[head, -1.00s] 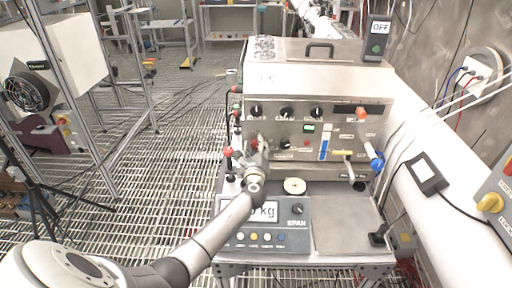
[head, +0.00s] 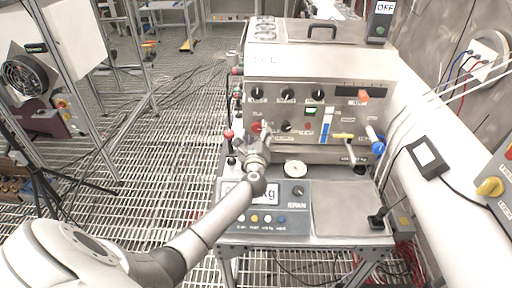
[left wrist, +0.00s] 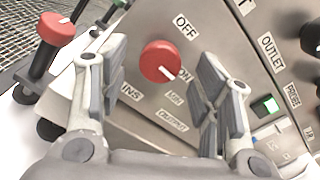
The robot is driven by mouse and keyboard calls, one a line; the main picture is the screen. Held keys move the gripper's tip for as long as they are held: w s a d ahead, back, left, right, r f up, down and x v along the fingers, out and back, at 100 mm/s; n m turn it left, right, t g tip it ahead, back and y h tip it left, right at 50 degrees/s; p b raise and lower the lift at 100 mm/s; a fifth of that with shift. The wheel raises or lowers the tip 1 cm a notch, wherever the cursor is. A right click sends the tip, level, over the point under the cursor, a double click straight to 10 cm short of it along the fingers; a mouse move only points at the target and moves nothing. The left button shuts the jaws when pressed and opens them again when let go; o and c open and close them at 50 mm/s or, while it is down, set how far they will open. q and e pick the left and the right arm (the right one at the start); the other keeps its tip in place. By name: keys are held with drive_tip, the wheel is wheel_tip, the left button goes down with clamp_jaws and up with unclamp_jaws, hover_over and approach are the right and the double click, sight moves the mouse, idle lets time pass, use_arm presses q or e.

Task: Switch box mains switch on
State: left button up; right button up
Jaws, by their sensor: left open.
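The mains switch is a round red knob (left wrist: 160,61) with a white mark, on the steel front panel of the switch box (head: 317,66). It also shows as a small red spot in the head view (head: 257,127). In the left wrist view its white mark points to the lower right, towards a partly hidden label that seems to read "ON". An "OFF" label is at its upper right and a partly covered "MAINS" label at its lower left. My left gripper (left wrist: 163,72) is open, its fingers on either side of the knob with gaps visible. My right gripper is out of view.
A red-topped lever (left wrist: 56,30) stands left of my left gripper. Below the panel are a scale (head: 262,219) and a pale round disc (head: 295,169). A display (head: 384,8) above the box reads "OFF". A large white pipe (head: 420,200) runs along the right.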

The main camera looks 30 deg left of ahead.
use_arm(q)
drive_tip(key=v, duration=0.9)
drive_tip(key=shift+s+d, duration=0.25)
drive_tip(key=shift+s, duration=0.1)
